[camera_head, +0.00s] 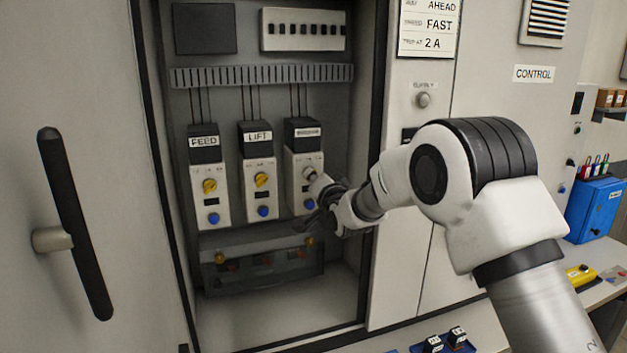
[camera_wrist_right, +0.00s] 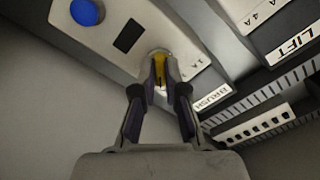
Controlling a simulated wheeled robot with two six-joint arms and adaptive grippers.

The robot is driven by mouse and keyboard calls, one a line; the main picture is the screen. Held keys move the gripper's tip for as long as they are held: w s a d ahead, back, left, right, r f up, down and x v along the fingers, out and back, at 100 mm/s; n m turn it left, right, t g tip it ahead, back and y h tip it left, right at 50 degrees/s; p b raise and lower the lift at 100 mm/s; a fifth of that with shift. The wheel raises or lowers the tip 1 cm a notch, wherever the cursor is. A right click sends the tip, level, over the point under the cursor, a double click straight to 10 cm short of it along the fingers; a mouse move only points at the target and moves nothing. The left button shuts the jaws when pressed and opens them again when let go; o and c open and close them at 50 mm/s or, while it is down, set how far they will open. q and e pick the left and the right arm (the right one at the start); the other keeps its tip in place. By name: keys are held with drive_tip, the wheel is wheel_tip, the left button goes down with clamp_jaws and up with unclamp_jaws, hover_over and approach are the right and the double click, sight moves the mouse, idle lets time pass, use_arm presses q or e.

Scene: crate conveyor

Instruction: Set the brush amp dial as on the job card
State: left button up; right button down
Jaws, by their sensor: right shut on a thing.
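The brush unit (camera_head: 297,168) is the rightmost of three white modules in the open cabinet. Its label reads BRUSH in the right wrist view (camera_wrist_right: 212,98). My right gripper (camera_head: 318,192) is at the front of this unit. In the right wrist view its fingers are shut on the yellow brush amp dial (camera_wrist_right: 158,62). The dial's pointer setting is hidden between the fingers; a "1 A" mark shows beside it. The job card (camera_head: 429,28) at the top right reads AHEAD, FAST and 2 A. My left gripper is out of view.
The FEED module (camera_head: 206,172) and LIFT module (camera_head: 260,175) stand left of the brush unit, each with a yellow dial and blue button. A clear-fronted box (camera_head: 262,268) sits below. The open cabinet door (camera_head: 90,150) is at left.

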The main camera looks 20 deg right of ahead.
drive_tip(key=shift+f+n+b, duration=0.1)
drive_tip(key=shift+n+b, duration=2)
drive_tip(key=shift+n, duration=2.5)
drive_tip(key=c, duration=1.2)
unclamp_jaws()
drive_tip(key=shift+s, duration=0.15)
drive_tip(key=s, duration=1.1)
drive_tip(key=shift+s+d, duration=0.2)
drive_tip(key=shift+s, duration=0.2)
